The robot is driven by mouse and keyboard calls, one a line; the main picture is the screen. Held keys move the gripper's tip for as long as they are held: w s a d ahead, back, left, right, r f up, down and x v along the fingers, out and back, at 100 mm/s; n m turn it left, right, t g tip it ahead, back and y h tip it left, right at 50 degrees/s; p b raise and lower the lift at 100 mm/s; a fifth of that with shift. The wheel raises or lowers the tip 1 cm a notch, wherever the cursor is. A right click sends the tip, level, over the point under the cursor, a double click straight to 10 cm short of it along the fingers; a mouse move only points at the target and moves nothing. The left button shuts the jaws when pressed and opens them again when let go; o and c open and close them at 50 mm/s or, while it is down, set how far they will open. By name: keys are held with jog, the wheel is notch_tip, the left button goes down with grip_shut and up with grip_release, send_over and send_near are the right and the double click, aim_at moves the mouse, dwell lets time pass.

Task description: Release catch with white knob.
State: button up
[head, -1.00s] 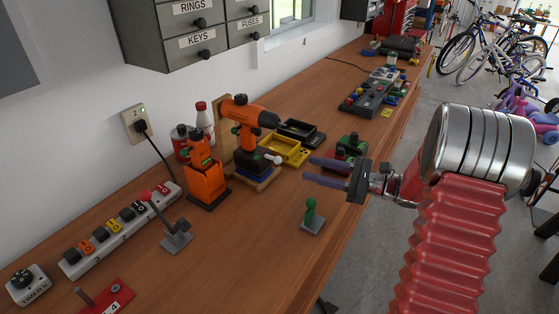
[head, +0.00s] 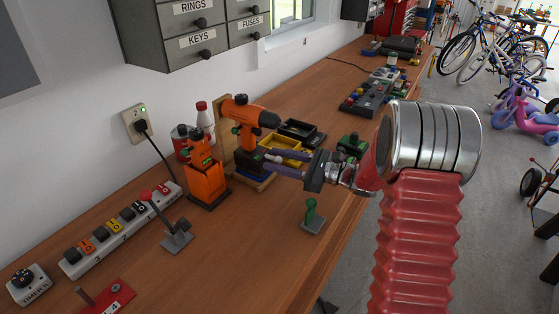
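The orange drill (head: 247,111) stands on a wooden holder (head: 226,128) with a dark battery block (head: 250,162) at its foot. The catch's white knob shows earlier at the right side of this block. Now only a small pale part shows between my fingers, and the catch itself is hard to make out. My gripper (head: 264,161) is open, with its two purple-grey fingers pointing left at the block, one above and one below the knob's place. I cannot tell whether they touch it.
A yellow tray (head: 283,147) and a black tray (head: 300,131) sit just behind my fingers. A green-knobbed lever (head: 311,210) stands in front, below my gripper. An orange charger-like unit (head: 206,181) and a red-knobbed lever (head: 168,224) stand to the left.

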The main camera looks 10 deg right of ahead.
grip_shut()
dwell(0.4)
